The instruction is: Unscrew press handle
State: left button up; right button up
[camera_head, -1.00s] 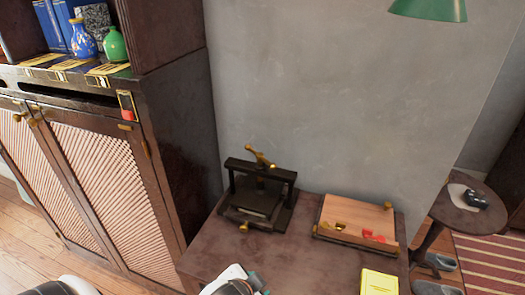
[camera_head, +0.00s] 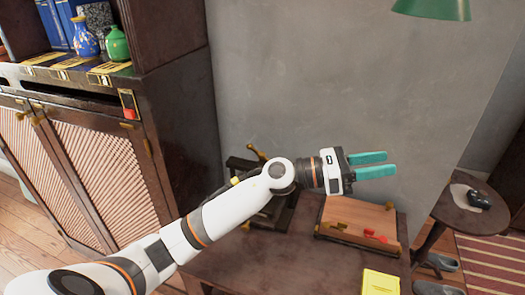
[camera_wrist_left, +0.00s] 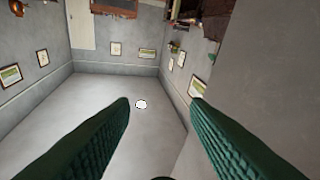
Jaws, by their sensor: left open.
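The black press (camera_head: 283,212) stands on the dark table at the back left, partly hidden behind my left arm. The end of its brass handle (camera_head: 255,152) shows above the arm, and the handle's middle is hidden. My left gripper (camera_head: 392,164) is open and empty, with its teal fingers pointing right, in the air to the right of the press and above the wooden box. In the left wrist view the two green fingers (camera_wrist_left: 160,104) are spread apart with nothing between them. My right gripper is in neither view.
A wooden box (camera_head: 352,214) with brass and red parts sits on the table (camera_head: 255,265) right of the press. A yellow book (camera_head: 380,284) lies at the front. A dark cabinet (camera_head: 165,130) stands left, and a round stool (camera_head: 452,212) right.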

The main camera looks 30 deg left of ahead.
pick_arm(q)
notch_tip(320, 180, down, 2)
jog(key=w+a+m+g+y, duration=0.2)
jog(key=m+g+y, duration=0.15)
jog(key=m, duration=0.35)
jog(key=m+g+y, duration=0.4)
jog(key=g+y, duration=0.1)
jog(key=y, duration=0.9)
send_near(263, 156)
jog(key=shift+m+t, duration=0.25)
jog(key=shift+m, duration=0.05)
jog(key=f, duration=0.5)
jog(key=w+f, duration=0.1)
jog(key=f, duration=0.2)
jog(key=shift+d, duration=0.15)
grip_shut()
